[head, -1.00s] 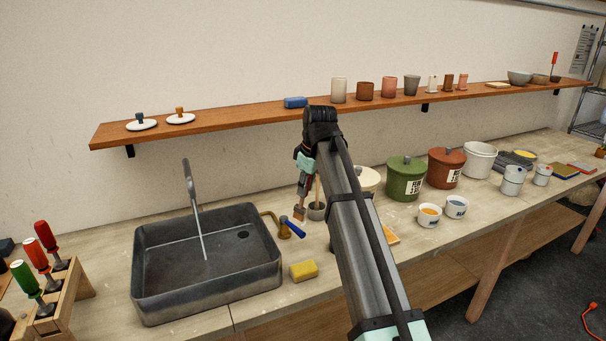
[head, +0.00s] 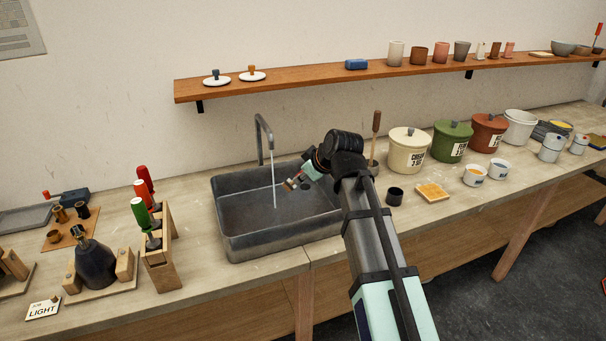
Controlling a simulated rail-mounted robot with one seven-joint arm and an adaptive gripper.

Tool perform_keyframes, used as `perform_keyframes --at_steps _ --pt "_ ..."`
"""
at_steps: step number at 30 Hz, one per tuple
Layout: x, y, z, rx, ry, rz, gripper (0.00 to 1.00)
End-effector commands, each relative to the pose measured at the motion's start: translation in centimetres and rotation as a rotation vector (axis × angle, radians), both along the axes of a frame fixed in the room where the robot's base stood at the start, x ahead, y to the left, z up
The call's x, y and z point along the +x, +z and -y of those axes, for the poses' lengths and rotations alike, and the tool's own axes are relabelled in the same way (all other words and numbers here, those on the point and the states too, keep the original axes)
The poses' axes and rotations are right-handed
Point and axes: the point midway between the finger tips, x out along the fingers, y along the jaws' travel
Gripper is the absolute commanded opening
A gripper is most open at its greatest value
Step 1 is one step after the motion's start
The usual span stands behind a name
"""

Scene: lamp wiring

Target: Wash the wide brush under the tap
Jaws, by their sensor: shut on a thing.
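The wide brush (head: 290,185) has a pale wooden head and hangs tilted, bristles toward the lower left, over the grey metal sink (head: 240,243). My gripper (head: 305,174) is shut on its handle, which is mostly hidden in the jaws. The curved grey tap (head: 260,140) stands at the back of the sink. A thin water stream (head: 274,188) falls from it into the basin. The brush is just right of the stream in the picture; I cannot tell whether water touches it. My arm hides the sink's right end.
Left of the sink stands a wooden rack (head: 160,255) with red- and green-handled tools. Right of my arm are a dark cup (head: 395,196), a yellow-topped tile (head: 432,192) and lidded pots, the nearest cream (head: 408,150). A shelf (head: 310,84) runs above.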

Motion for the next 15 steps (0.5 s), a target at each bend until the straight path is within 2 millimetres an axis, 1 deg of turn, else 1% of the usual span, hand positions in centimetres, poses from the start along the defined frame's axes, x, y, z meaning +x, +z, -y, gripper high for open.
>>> perform_keyframes --at_steps 8,15 --pt "1.8 -0.7 -1.3 0.000 0.001 0.000 0.00" --pt "3.8 -1.4 -2.6 -0.001 0.001 -0.001 0.00"
